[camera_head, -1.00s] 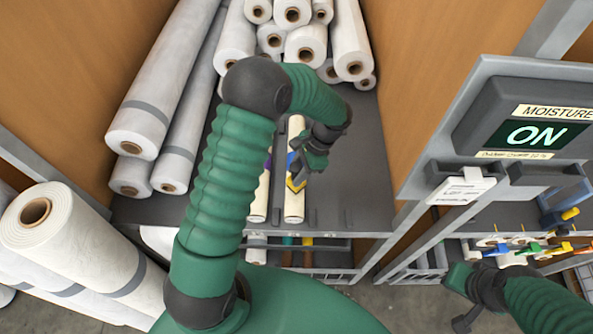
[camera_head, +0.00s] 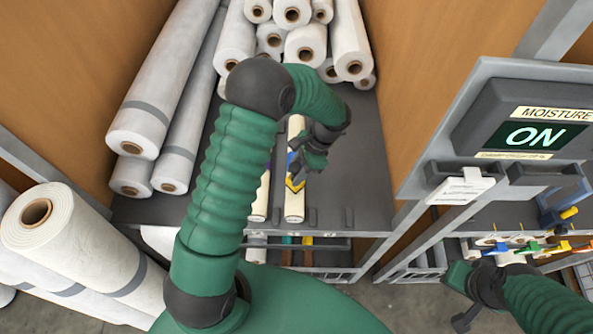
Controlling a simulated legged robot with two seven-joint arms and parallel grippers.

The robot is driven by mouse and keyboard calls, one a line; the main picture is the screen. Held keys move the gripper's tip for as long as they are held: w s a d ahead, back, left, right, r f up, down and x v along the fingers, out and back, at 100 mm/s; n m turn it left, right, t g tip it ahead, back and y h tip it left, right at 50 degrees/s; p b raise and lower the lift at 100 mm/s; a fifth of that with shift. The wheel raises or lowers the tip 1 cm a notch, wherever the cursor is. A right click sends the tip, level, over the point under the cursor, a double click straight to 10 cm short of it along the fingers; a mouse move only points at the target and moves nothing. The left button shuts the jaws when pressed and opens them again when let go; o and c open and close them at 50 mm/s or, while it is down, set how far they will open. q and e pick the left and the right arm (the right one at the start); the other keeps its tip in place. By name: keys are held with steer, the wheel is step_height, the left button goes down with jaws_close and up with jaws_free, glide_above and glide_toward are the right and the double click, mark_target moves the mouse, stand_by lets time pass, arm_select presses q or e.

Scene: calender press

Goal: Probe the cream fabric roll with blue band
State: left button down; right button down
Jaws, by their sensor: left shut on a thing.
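The cream fabric roll with a blue band (camera_head: 294,206) lies lengthwise on the dark shelf. My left gripper (camera_head: 299,172) is above it, shut on a small probe with a yellow part (camera_head: 295,184). The yellow part overlaps the roll in the picture; I cannot tell whether it touches. The blue band is mostly hidden by the gripper. A second cream roll with a purple band (camera_head: 259,207) lies just to the left, partly behind my arm. My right gripper (camera_head: 459,298) is low at the right, with its fingers apart and nothing seen between them.
A moisture meter (camera_head: 533,136) on the right reads ON. Large white rolls (camera_head: 152,110) lean at the left, and more are stacked at the back (camera_head: 305,43). Wooden walls flank the shelf (camera_head: 358,190), which has bare room right of the cream rolls. Coloured tools (camera_head: 530,249) hang at the lower right.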

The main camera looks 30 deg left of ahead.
mark_target(291, 167)
arm_select(q)
step_height(291, 167, up, 3)
steer(key=p, duration=0.2)
steer(key=shift+p, duration=0.3)
step_height(291, 167, up, 4)
steer(key=p, duration=0.3)
steer(key=shift+r+p, duration=0.1)
steer(key=shift+p, duration=0.2)
stand_by(0.7)
